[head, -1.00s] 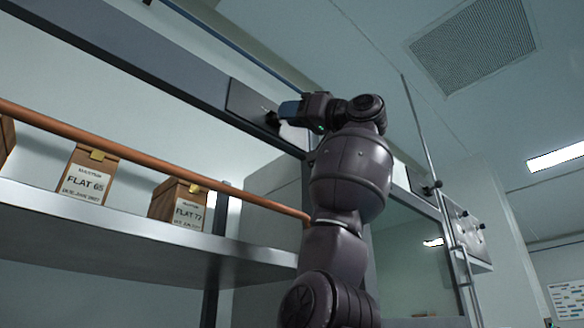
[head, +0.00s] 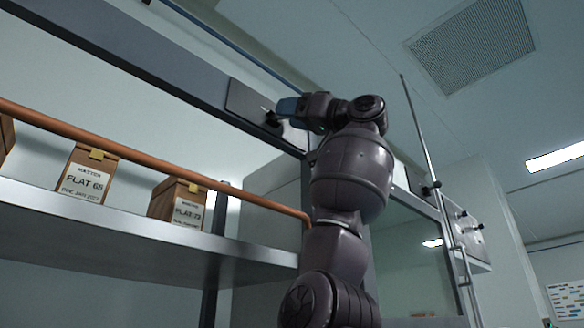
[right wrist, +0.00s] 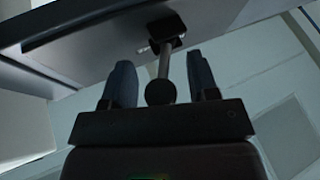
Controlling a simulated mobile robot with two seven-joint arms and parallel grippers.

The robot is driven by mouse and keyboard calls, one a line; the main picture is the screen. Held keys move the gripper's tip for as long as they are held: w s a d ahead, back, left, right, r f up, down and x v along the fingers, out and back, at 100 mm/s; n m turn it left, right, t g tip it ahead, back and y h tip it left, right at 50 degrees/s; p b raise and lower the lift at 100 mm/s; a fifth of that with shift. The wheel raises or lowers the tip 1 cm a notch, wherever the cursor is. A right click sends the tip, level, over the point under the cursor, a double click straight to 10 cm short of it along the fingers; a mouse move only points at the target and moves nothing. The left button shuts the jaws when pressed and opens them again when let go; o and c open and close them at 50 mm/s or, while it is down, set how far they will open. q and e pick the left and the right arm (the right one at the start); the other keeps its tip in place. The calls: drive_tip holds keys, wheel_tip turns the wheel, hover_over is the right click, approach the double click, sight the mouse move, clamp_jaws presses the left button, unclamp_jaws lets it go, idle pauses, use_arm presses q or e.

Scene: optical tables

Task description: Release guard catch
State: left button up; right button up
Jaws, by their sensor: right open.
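The guard catch is a small dark lever with a round knob on a dark plate (head: 247,104) fixed to the grey overhead beam. In the right wrist view the knob (right wrist: 160,92) and its stem (right wrist: 165,62) hang from a black mount (right wrist: 167,27). My right gripper (head: 278,112) is raised at the plate. In the right wrist view the right gripper (right wrist: 161,85) is open, with one finger on each side of the knob and visible gaps to it. In the head view the fingers partly hide the catch. My left gripper is not in view.
A copper-coloured rail (head: 150,160) runs in front of a shelf (head: 130,225) holding labelled wooden boxes (head: 178,202). A grey beam (head: 130,65) crosses above. A glass panel (head: 410,265) and a thin upright rod (head: 420,130) stand right of my arm.

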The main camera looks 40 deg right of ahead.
drive_tip(key=b+v, duration=0.3)
drive_tip(key=v, duration=0.7)
drive_tip(key=shift+s+d, duration=0.15)
drive_tip(key=shift+s, duration=0.1)
drive_tip(key=shift+f, duration=0.1)
